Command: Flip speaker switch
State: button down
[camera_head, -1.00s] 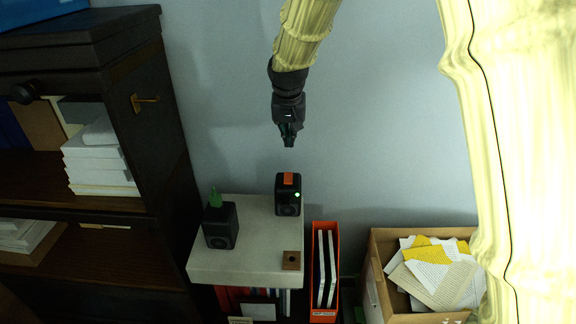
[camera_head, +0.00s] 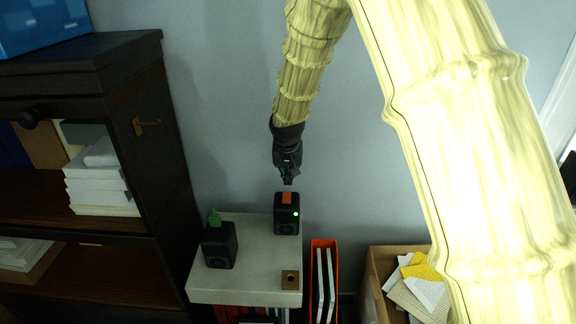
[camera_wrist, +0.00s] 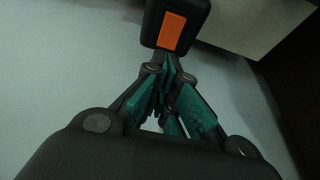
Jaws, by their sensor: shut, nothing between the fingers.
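A black speaker (camera_head: 286,222) with an orange patch (camera_head: 287,198) on top and a lit green-white light on its front stands at the back right of a pale shelf top. A second black speaker (camera_head: 219,248) with a green piece (camera_head: 214,217) on top stands to its left. My gripper (camera_head: 287,182) is shut and empty, just above the right speaker, apart from it in the head view. In the wrist view, my gripper's fingertips (camera_wrist: 163,62) are close to the right speaker (camera_wrist: 152,35) and its orange patch (camera_wrist: 170,30); whether they touch cannot be told.
The pale shelf top (camera_head: 255,258) also bears a small brown block (camera_head: 290,281). An orange file holder (camera_head: 312,262) and a cardboard box (camera_head: 377,262) of papers stand to the right. A dark bookcase (camera_head: 160,190) rises at the left. The wall is close behind.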

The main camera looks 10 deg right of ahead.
aim_at(289, 192)
jog(key=shift+s+p+x, duration=0.15)
jog(key=shift+p+x, duration=0.2)
jog(key=shift+x, duration=0.85)
jog(key=shift+s+p+x, duration=0.2)
jog(key=shift+p+x, duration=0.15)
jog(key=shift+x, duration=0.85)
jog(key=shift+f, duration=0.1)
